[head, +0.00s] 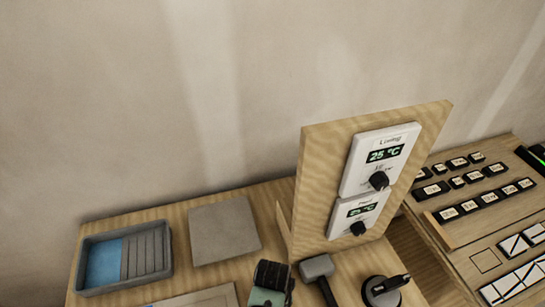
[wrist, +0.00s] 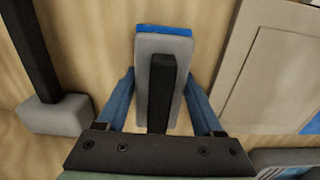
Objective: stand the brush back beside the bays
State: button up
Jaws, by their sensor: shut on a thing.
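The brush (wrist: 143,62) is a grey block with a dark handle and a blue strip along its far edge. In the wrist view it sits between the two blue fingers of my gripper (wrist: 158,76), which is shut on it. Wood surface shows around it; I cannot tell whether it touches that surface. In the head view my gripper (head: 270,284) is at the bottom edge, and the brush is hidden there. A flat pale frame with a recessed panel (wrist: 268,75), perhaps the bays, lies right of the brush in the wrist view.
A mallet (head: 318,268) lies close beside my gripper; its head (wrist: 55,114) is left in the wrist view. A black-handled round tool (head: 383,292) is farther right. An upright thermostat board (head: 315,165) stands behind. A grey tile (head: 222,230) and ribbed tray (head: 83,262) are left.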

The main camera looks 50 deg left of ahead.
jog(key=shift+f, duration=0.15)
jog(key=o, duration=1.5)
notch_tip(320, 180, up, 12)
jog(key=shift+r+b, duration=0.2)
jog(key=shift+b, duration=0.2)
